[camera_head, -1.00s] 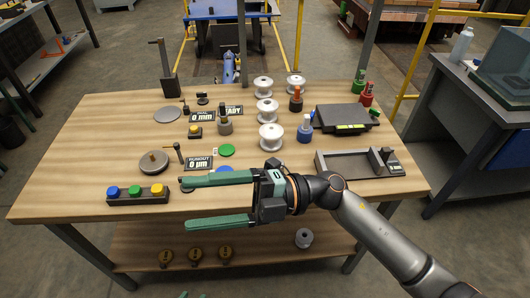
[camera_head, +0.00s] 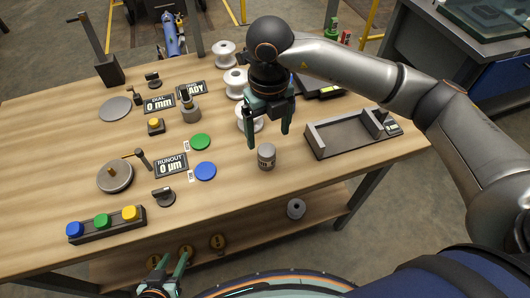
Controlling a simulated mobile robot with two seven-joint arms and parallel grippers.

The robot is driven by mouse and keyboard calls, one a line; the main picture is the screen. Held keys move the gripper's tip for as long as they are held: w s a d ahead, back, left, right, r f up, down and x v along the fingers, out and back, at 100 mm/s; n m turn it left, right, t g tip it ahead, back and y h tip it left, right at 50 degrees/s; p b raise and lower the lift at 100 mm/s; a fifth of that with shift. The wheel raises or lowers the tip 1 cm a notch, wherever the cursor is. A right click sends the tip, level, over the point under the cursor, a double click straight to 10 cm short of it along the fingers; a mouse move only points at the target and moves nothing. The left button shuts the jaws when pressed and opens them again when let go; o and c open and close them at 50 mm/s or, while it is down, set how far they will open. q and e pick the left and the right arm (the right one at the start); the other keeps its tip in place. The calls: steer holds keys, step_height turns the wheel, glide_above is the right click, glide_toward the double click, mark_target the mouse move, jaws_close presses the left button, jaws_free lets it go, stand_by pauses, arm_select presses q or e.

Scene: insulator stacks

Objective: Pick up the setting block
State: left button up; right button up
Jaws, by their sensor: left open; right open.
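A small grey cylinder with a dark label (camera_head: 266,157), which looks like the setting block, stands upright near the table's front edge. My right gripper (camera_head: 268,139) points down from above, its two green fingers spread. The fingertips are just above and behind the cylinder in the picture; I cannot tell whether they touch it. Nothing is held between them. A white spool (camera_head: 243,121) is partly hidden behind the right gripper's fingers. My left gripper (camera_head: 175,260) is at the bottom left, low in front of the table, with its fingers apart and empty.
A grey cradle (camera_head: 345,138) lies right of the cylinder. A blue disc (camera_head: 205,171) and a green disc (camera_head: 201,142) lie left of it. A button box (camera_head: 104,222) is at the front left. Another grey spool (camera_head: 296,208) sits on the lower shelf.

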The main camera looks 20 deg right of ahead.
mark_target(266, 149)
steer(key=f, duration=0.8)
steer(key=shift+s+a+f, duration=0.1)
steer(key=shift+s+a, duration=0.05)
steer(key=shift+a, duration=0.1)
jaws_close()
stand_by(0.4)
